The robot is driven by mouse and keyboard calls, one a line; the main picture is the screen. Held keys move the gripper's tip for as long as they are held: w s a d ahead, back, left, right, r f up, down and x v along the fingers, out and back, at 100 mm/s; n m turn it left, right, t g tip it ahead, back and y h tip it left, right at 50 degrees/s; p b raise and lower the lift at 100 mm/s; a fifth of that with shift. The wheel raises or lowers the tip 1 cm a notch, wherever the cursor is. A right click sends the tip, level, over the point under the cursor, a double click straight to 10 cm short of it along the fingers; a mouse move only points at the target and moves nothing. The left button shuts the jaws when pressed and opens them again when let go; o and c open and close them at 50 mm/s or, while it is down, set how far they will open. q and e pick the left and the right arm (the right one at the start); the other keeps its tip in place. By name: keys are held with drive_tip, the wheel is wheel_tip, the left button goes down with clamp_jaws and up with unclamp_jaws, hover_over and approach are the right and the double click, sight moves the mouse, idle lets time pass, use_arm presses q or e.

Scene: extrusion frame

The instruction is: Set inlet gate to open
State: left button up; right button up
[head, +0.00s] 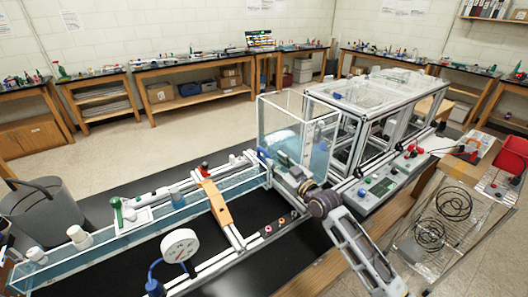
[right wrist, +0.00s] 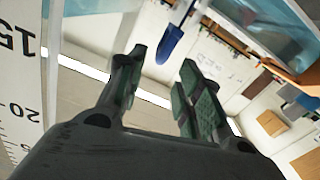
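A blue-tipped handle on a pale bar shows in the right wrist view (right wrist: 169,45), just beyond my right fingertips and apart from them. It looks like the inlet gate's handle, and a blue part (head: 262,153) shows at the tank end of the water channel in the head view. The gate's position cannot be told. My right gripper (head: 283,160) is beside the clear water tank (head: 328,135). Its two green-padded fingers (right wrist: 163,80) are spread with nothing between them. My left gripper is not in view.
The long water channel (head: 150,220) runs left from the tank, with an orange bridge piece (head: 215,205) across it. A white dial gauge (head: 180,245) stands in front. A control panel (head: 380,187) lies right of my arm. A white numbered scale (right wrist: 22,90) is close in the wrist view.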

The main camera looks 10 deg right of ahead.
sight(264, 150)
drive_tip(key=shift+p+x, duration=0.65)
drive_tip(key=shift+x, duration=3.6)
clamp_jaws()
drive_tip(key=shift+a, duration=0.1)
drive_tip(key=shift+f, duration=0.1)
